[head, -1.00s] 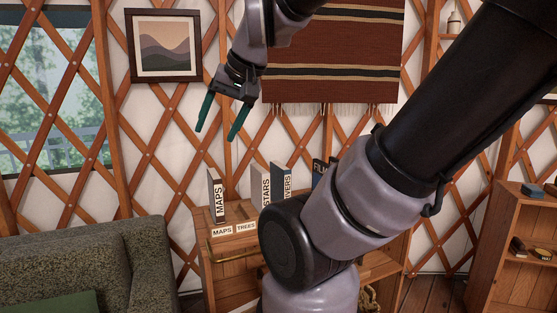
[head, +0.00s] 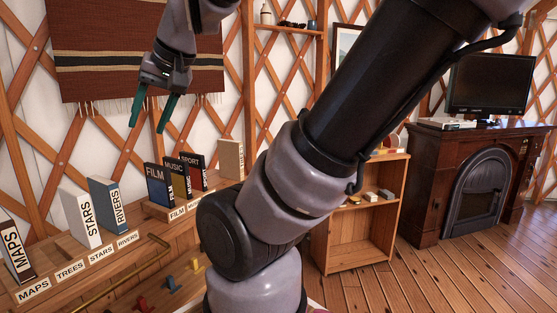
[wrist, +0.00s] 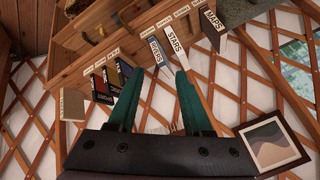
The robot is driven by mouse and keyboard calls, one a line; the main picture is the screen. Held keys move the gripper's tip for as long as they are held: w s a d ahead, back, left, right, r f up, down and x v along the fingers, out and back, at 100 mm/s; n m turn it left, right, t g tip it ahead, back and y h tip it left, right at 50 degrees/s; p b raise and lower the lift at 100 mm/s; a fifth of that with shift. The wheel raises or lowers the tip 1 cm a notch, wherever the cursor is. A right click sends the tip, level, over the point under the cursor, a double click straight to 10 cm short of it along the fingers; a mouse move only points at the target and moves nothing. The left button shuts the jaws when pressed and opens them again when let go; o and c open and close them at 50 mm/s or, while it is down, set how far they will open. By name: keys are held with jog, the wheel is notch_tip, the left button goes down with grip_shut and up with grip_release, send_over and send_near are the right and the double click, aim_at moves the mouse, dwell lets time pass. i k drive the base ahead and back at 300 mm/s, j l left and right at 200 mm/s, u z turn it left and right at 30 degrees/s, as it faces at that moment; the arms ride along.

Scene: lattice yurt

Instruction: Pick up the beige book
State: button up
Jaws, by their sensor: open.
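The beige book (head: 230,158) stands upright at the right end of the book row, just right of the SPORT book. Its spine lettering is mostly hidden or too small to read. In the wrist view it shows at the left (wrist: 73,105), left of the dark books. My gripper (head: 149,126) is open and empty, in the air in front of the wall hanging. It is up and left of the beige book and apart from it. In the wrist view my green fingers (wrist: 158,78) spread apart with nothing between them.
The wooden bookcase (head: 100,288) also holds the MAPS (head: 15,250), STARS (head: 80,218), RIVERS (head: 106,205), FILM (head: 158,186), MUSIC (head: 178,180) and SPORT (head: 193,172) books. A low shelf (head: 360,235) and a fireplace (head: 475,190) stand to the right. Wooden floor (head: 400,285) is clear in front.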

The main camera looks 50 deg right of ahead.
aim_at(231, 152)
jog(key=z, duration=0.35)
jog(key=j+z, duration=0.15)
jog(key=z, duration=0.25)
jog(key=k+z, duration=0.1)
jog(key=z, duration=0.25)
jog(key=i+l+u, duration=0.2)
jog(key=i, duration=0.35)
jog(key=i+l+u, duration=0.25)
jog(key=i, duration=0.25)
jog(key=i+j, duration=0.05)
